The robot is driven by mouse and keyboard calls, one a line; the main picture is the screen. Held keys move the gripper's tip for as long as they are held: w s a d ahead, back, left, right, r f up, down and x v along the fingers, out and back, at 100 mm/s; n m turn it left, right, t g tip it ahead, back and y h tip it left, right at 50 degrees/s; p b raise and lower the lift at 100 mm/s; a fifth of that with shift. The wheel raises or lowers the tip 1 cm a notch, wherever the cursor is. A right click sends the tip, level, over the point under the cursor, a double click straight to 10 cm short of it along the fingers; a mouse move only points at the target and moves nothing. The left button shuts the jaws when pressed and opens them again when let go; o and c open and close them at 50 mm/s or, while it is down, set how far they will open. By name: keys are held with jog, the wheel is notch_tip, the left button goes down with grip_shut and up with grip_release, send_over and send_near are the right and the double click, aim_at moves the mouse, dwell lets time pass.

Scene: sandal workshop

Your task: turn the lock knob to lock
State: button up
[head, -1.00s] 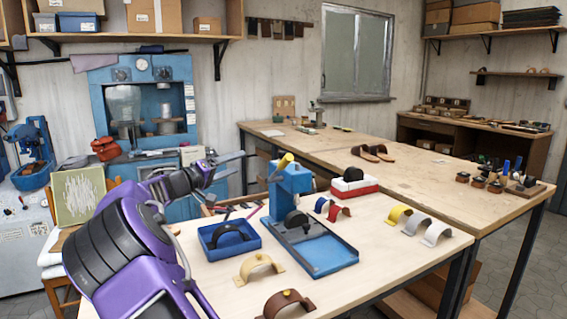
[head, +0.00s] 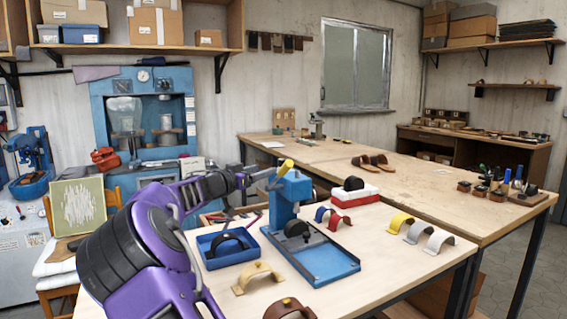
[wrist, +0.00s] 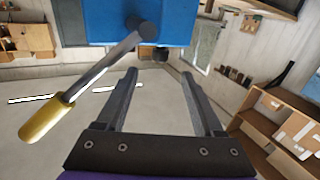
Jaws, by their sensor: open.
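The blue hand press (head: 290,190) stands on the near workbench, with a lever whose yellow handle (head: 286,166) tilts up to the right. In the wrist view the blue press body (wrist: 185,22) fills the top, and the yellow handle (wrist: 38,118) hangs at the left. A small dark knob (wrist: 160,54) shows at the edge of the blue body, ahead of the gap between my fingers; I take it for the lock knob. My gripper (wrist: 158,76) is open and empty, apart from the knob. In the head view my gripper (head: 266,178) is just left of the press top, and the knob cannot be made out.
A blue tray (head: 210,257) holding a black strap sits left of the press. A tan strap (head: 258,276) and a brown strap (head: 290,308) lie in front. Coloured straps (head: 401,222) stand to the right. The bench's right front is clear.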

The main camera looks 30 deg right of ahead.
aim_at(280, 163)
jog(key=p+x, duration=0.2)
jog(key=x, duration=0.9)
jog(key=shift+d, duration=0.15)
jog(key=shift+r, duration=0.1)
grip_shut()
